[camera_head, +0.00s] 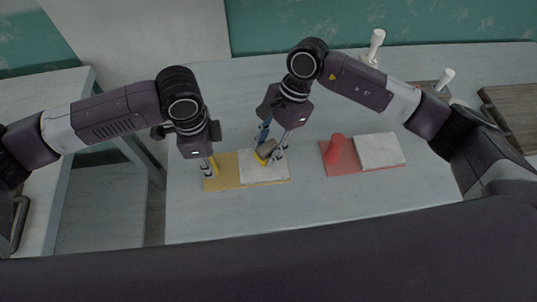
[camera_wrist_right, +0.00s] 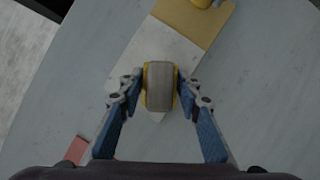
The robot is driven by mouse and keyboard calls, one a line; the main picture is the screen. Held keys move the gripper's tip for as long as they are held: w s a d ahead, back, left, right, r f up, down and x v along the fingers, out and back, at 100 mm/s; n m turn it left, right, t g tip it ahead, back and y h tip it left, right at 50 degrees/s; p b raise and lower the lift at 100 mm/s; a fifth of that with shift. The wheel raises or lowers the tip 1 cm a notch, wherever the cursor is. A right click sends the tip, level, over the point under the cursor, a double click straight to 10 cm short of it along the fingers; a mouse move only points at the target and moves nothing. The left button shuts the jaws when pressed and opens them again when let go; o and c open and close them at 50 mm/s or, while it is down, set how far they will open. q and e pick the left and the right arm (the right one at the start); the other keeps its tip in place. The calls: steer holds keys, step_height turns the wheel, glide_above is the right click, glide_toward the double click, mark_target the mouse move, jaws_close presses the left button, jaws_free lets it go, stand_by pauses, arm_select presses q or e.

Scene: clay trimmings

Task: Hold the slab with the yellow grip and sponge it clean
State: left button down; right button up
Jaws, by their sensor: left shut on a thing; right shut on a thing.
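A yellow board (camera_head: 225,178) carries a white slab (camera_head: 277,175) on its right part and an upright yellow grip (camera_head: 214,166) on its left part. My left gripper (camera_head: 210,168) is shut on the yellow grip. My right gripper (camera_head: 268,154) is shut on a sponge (camera_head: 267,147), grey on top and yellow beneath, over the slab. In the right wrist view the sponge (camera_wrist_right: 160,86) sits between both fingers, with the slab (camera_wrist_right: 172,44) behind it. Whether the sponge touches the slab cannot be told. The yellow board's bare part (camera_wrist_right: 196,22) shows at the top there.
To the right lies a red board (camera_head: 346,170) with a red grip (camera_head: 336,148) and another white slab (camera_head: 380,150). A brown wooden board (camera_head: 512,112) lies far right. The table front is clear.

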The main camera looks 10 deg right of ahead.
mark_target(265, 171)
steer(key=shift+s, duration=1.75)
steer(key=shift+s+r, duration=0.1)
steer(key=shift+s, duration=0.1)
step_height(265, 171, up, 8)
arm_select(q)
steer(key=c, duration=1.5)
jaws_free()
steer(key=shift+c, duration=0.2)
steer(key=shift+r, duration=0.1)
step_height(265, 171, up, 11)
steer(key=shift+r, duration=0.4)
